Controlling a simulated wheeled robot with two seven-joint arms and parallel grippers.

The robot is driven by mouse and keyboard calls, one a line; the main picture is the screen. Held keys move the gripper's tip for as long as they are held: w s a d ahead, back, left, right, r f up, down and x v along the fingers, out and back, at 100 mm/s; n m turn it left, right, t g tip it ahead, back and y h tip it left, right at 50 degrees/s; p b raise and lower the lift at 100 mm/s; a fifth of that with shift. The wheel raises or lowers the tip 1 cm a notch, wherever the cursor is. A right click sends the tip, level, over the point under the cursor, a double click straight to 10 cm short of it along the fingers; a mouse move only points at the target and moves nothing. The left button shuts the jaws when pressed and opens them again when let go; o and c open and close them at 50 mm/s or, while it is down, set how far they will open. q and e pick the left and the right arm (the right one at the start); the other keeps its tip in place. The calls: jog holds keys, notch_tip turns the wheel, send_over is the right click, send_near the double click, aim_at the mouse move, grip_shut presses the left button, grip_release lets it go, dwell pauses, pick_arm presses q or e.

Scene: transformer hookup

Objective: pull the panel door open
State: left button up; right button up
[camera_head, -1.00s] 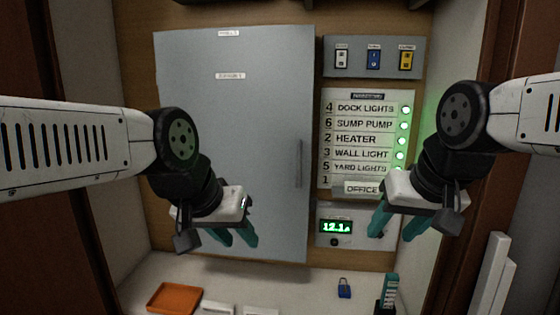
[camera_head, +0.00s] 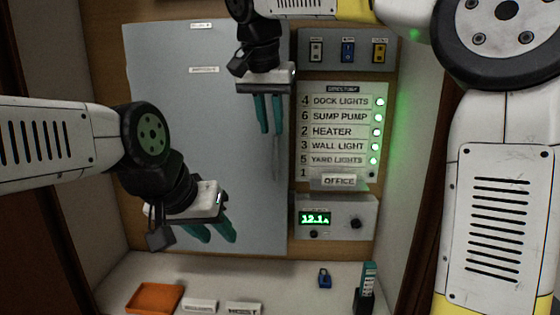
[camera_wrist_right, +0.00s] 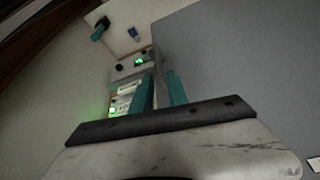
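The grey panel door (camera_head: 190,130) is shut on the back board in the head view; its large flat face also fills the right of the right wrist view (camera_wrist_right: 235,65). Its slim vertical handle (camera_head: 276,160) is near the door's right edge. My right gripper (camera_head: 269,130) points down in front of the door, its teal fingertips at about the top of the handle. Its fingers are apart, with a narrow gap also seen in the right wrist view (camera_wrist_right: 159,85). I cannot tell whether they touch the handle. My left gripper (camera_head: 216,240) is open and empty before the door's lower part.
Right of the door are a switch box (camera_head: 347,50), a labelled directory (camera_head: 340,130) with green lights, and a meter box (camera_head: 335,218). On the shelf below are an orange tray (camera_head: 154,298), white labelled blocks, a blue padlock (camera_head: 324,278) and a teal-topped item (camera_head: 368,280).

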aim_at(276, 156)
jog(key=x, duration=1.1)
grip_shut()
dwell(1.2)
